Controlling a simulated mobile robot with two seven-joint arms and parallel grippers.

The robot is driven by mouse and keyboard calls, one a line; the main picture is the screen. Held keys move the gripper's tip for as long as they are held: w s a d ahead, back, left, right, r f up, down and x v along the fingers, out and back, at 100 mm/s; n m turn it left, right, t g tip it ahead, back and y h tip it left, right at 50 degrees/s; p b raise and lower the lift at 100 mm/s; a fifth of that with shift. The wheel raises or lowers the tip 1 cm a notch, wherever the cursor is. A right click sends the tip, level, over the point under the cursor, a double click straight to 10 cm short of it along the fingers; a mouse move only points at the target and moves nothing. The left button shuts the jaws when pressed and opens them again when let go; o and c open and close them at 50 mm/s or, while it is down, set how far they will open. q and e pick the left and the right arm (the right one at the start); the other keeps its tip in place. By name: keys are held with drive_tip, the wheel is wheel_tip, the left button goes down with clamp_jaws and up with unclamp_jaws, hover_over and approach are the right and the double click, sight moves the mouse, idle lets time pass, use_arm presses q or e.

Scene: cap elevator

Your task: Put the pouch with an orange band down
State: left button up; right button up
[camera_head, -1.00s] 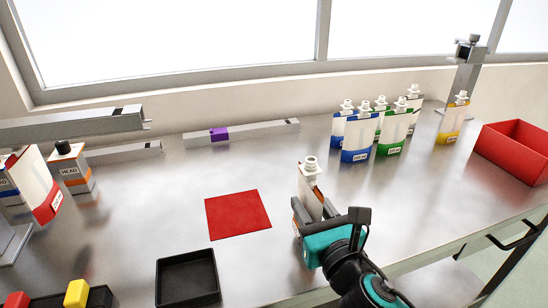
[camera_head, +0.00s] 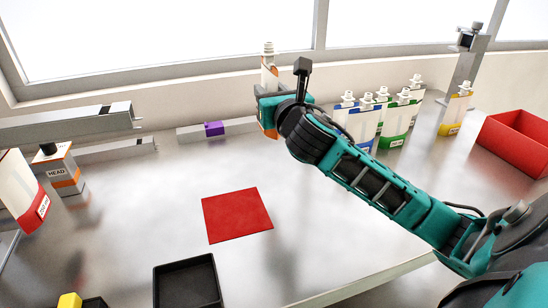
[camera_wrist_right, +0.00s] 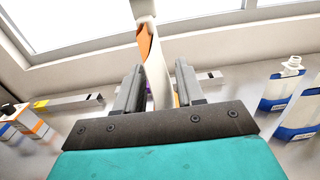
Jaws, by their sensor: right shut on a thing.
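The pouch with an orange band (camera_head: 268,72) is white with a white spout cap. It is upright near the back of the table, in front of the wall. My right gripper (camera_head: 270,92) is shut on it, and the arm and gripper hide most of its body. In the right wrist view the pouch (camera_wrist_right: 155,62) stands edge-on between the two fingers, with some orange showing. Whether its bottom touches the table cannot be told. My left gripper is not in view.
Blue- and green-banded pouches (camera_head: 398,122) stand right of my gripper, a yellow-banded one (camera_head: 455,112) farther right. A grey rail with a purple block (camera_head: 214,128) lies just left. A red mat (camera_head: 237,214), black tray (camera_head: 187,284) and red bin (camera_head: 517,142) are apart from it.

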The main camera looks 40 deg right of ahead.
drive_tip(key=shift+f+b, duration=1.95)
drive_tip(key=shift+f, duration=5.8)
drive_tip(key=shift+f, duration=0.15)
drive_tip(key=o, duration=1.1)
